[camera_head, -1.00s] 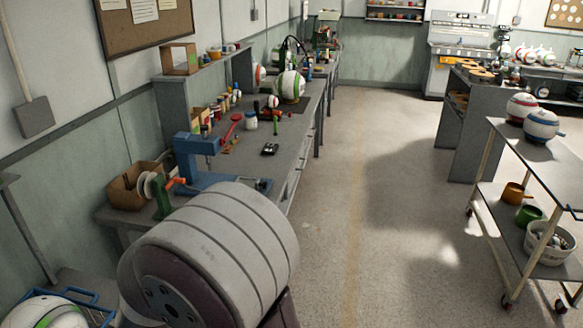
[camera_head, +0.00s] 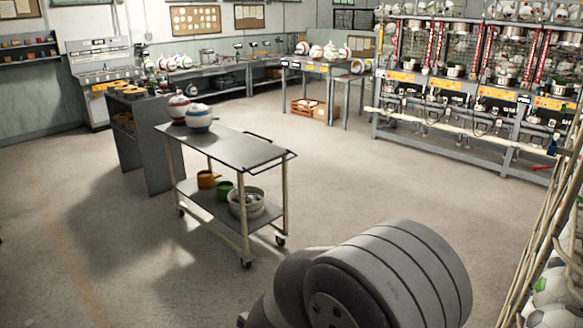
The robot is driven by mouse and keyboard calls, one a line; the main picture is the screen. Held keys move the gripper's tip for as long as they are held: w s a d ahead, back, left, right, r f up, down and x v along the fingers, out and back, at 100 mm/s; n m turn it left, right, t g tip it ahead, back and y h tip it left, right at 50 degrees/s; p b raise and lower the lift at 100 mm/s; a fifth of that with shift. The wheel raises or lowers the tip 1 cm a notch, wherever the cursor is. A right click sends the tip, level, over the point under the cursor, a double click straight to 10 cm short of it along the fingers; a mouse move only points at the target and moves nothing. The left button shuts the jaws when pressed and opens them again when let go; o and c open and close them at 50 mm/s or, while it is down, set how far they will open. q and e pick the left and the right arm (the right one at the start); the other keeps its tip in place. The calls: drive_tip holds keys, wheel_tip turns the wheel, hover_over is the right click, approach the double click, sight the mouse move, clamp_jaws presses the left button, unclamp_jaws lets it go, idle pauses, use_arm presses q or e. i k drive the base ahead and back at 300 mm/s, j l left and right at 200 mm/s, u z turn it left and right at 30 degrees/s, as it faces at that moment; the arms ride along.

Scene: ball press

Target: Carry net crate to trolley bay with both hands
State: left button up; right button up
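A metal trolley (camera_head: 235,150) stands left of the middle on open floor. I cannot make out a net crate for certain. A small reddish crate (camera_head: 308,108) stands on the floor by a far table. Neither gripper is in view. Only a thick grey link of my own arm shows at the bottom.
A grey bench (camera_head: 150,150) stands left behind the trolley. Ball machines (camera_head: 450,100) line the back right. A roped rack with several footballs (camera_head: 555,285) stands close at the right edge. The floor right of the trolley is clear.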

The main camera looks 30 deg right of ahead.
sight(238, 148)
drive_tip(key=z, duration=0.7)
drive_tip(key=u, duration=3.5)
drive_tip(key=i+l+u, duration=0.45)
drive_tip(key=l, duration=0.3)
drive_tip(key=l+u, duration=0.25)
drive_tip(key=l, duration=0.15)
